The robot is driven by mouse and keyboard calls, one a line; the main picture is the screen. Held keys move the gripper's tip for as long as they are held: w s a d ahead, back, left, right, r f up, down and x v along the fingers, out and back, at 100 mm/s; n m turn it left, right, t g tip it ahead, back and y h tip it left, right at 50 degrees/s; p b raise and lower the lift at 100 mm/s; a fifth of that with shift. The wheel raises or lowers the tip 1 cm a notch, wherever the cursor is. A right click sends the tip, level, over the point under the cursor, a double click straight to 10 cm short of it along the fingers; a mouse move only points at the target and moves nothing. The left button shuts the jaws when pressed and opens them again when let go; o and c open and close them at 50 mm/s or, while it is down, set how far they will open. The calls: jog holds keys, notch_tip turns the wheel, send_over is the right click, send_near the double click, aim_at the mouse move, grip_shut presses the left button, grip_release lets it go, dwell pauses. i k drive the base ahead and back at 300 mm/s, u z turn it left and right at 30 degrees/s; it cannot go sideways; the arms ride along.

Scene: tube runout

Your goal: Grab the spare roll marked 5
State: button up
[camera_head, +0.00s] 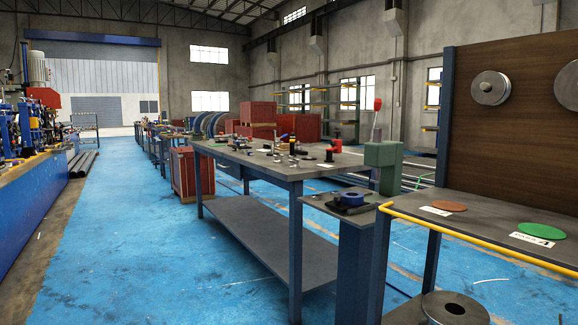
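No mark "5" is readable on any roll. A grey metal roll (491,88) hangs on the brown wooden board at the right. A second roll (570,86) hangs beside it and is cut off by the right picture edge. Another grey roll with a dark centre hole (455,308) lies flat on the low shelf under the yellow-edged bench, cut off at the bottom. My gripper is not in view.
The yellow-edged bench (480,222) carries an orange disc (449,206), a green disc (542,231) and white labels. A long workbench (250,158) with small tools stands at the centre. The blue floor aisle (120,230) at the left is clear.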

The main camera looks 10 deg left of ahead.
aim_at(294, 164)
jog(key=u, duration=0.8)
jog(key=i, duration=0.85)
jog(key=u, duration=1.3)
jog(key=i, duration=1.6)
jog(key=z, duration=0.75)
jog(key=i, duration=1.35)
jog(key=z, duration=1.2)
